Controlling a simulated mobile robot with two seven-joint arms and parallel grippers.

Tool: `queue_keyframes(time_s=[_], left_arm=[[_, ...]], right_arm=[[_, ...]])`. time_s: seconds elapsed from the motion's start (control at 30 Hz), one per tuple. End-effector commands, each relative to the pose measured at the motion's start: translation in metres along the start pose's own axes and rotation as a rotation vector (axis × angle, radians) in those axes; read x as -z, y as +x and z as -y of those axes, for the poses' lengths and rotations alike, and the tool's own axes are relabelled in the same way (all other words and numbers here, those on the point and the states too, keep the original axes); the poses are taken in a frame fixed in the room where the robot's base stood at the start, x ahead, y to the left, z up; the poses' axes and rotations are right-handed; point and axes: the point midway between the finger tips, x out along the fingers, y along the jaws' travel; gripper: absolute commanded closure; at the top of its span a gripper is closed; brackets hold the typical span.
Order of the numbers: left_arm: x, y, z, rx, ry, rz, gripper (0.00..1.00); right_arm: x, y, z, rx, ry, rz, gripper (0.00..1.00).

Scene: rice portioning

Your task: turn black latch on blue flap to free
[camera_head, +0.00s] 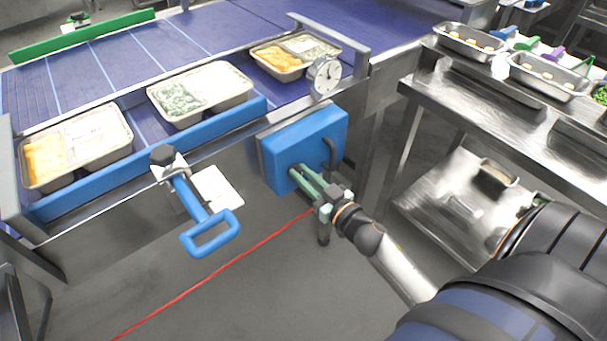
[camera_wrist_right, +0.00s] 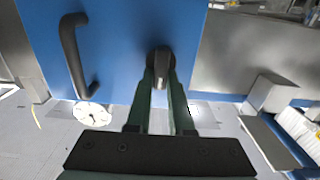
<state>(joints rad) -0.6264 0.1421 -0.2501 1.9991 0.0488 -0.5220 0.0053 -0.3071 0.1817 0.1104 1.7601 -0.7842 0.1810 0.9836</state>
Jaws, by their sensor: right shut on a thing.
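The blue flap (camera_head: 283,150) hangs upright at the side of the conveyor; it fills the upper part of the right wrist view (camera_wrist_right: 125,35). The black latch (camera_wrist_right: 160,62) is a dark knob on the flap's face, and its lower part lies between my right gripper's fingers. My right gripper (camera_head: 296,172) is shut on the black latch, with its green fingers on either side in the right wrist view (camera_wrist_right: 161,80). In the head view the fingers hide the latch. A curved black handle (camera_head: 331,154) sits beside it on the flap. My left gripper is not in view.
A blue loop handle (camera_head: 210,233) with a black knob (camera_head: 162,155) sticks out from the conveyor's front. Food trays (camera_head: 203,93) stand on the purple belt (camera_head: 150,45). A round dial (camera_head: 325,74) is above the flap. A steel table (camera_head: 520,110) stands right.

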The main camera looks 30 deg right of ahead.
Motion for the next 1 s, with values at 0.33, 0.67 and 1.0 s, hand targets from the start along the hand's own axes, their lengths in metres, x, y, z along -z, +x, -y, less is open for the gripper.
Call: queue_keyframes(time_s=[0.33,0.67,1.0], left_arm=[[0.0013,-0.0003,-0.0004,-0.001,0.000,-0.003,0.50],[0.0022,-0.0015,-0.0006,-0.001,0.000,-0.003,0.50],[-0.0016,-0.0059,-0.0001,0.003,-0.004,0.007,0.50]], right_arm=[[-0.0001,-0.0002,0.0004,0.001,0.001,0.000,1.00],[0.0003,-0.0001,0.0011,0.000,-0.049,0.000,1.00],[0.0003,-0.0001,0.0040,0.001,-0.288,-0.001,1.00]])
